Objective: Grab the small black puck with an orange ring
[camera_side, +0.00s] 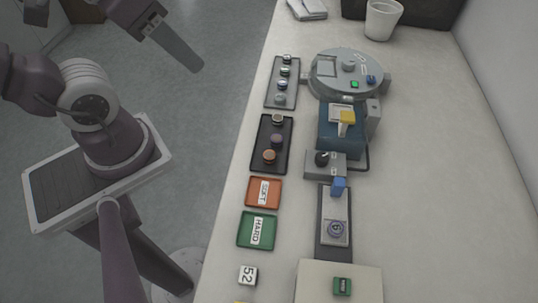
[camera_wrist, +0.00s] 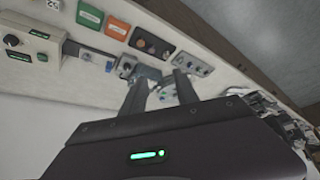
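A small dark puck with an orange-brown top (camera_side: 269,156) sits at the near end of the black tray (camera_side: 257,152). At this size I cannot make out whether the orange is a ring. It also shows small in the wrist view (camera_wrist: 140,43). A purplish dark puck (camera_side: 276,141) and a pale-topped puck (camera_side: 277,119) share that tray. My gripper (camera_side: 195,66) is at upper left in the side view, off the table's left edge and apart from the pucks. In the wrist view its two fingers (camera_wrist: 160,83) stand apart with nothing between them.
A grey tray (camera_side: 270,101) with several pucks lies beyond. Orange (camera_side: 264,192) and green (camera_side: 257,230) labelled trays lie nearer. A round grey machine (camera_side: 330,86), a blue press (camera_side: 333,146) and a knob box (camera_side: 317,170) stand to the right. A white cup (camera_side: 381,20) is at the back.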

